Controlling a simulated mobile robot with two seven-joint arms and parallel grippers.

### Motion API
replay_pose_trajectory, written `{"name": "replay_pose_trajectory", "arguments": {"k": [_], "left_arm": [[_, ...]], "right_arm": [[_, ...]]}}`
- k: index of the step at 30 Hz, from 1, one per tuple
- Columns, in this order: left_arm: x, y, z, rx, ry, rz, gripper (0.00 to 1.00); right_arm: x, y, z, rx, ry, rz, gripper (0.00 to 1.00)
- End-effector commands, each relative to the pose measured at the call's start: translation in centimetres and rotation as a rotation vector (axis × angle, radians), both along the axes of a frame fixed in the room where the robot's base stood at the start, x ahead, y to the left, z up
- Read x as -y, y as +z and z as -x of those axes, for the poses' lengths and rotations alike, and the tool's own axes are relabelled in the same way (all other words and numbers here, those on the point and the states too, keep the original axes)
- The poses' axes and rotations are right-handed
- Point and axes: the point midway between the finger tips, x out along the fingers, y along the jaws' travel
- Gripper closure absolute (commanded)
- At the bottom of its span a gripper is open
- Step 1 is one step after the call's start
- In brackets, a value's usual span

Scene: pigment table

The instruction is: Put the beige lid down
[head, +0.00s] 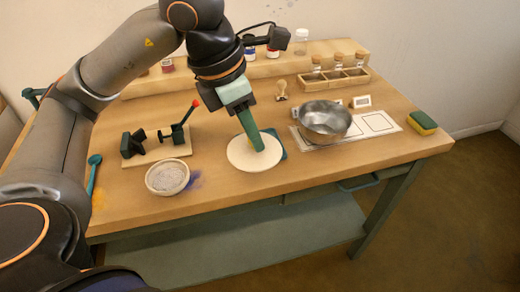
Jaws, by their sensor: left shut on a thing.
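The beige lid (240,154) is a flat, pale round disc in the middle of the table, close to its front edge. My left gripper (258,146) comes down from above, shut on the lid near its centre. The fingers hide the grip point. The lid partly covers a dark teal piece (278,146) that shows at its right side. I cannot tell whether the lid touches what is under it. My right gripper is not in view.
A bowl of grey powder (167,177) stands left of the lid, with a clamp board (156,158) behind it. A metal bowl (324,121) sits right on a white marked sheet (378,124). A sponge (422,122) lies at the right edge. Jars stand in a rack (333,80) behind.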

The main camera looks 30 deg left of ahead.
Motion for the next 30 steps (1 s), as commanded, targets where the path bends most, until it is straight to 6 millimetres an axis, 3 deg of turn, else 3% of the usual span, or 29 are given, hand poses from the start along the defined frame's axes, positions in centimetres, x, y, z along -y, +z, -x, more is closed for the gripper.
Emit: {"name": "replay_pose_trajectory", "arguments": {"k": [6,11,22,25,30], "left_arm": [[-0.5,0.4,0.6,0.001,0.231,0.002,1.0],[-1.1,0.1,-0.1,-0.005,0.286,0.003,1.0],[-4.9,-3.8,-7.8,-0.008,0.289,0.002,1.0],[-5.5,-6.1,-9.1,-0.009,0.286,0.0,1.0],[-6.2,-8.1,-10.7,-0.005,0.283,0.002,1.0]], "right_arm": [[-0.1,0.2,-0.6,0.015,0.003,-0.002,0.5],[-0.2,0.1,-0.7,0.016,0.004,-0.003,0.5],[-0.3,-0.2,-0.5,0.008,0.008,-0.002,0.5],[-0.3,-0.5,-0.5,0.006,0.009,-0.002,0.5],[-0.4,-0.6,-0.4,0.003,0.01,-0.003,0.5]]}}
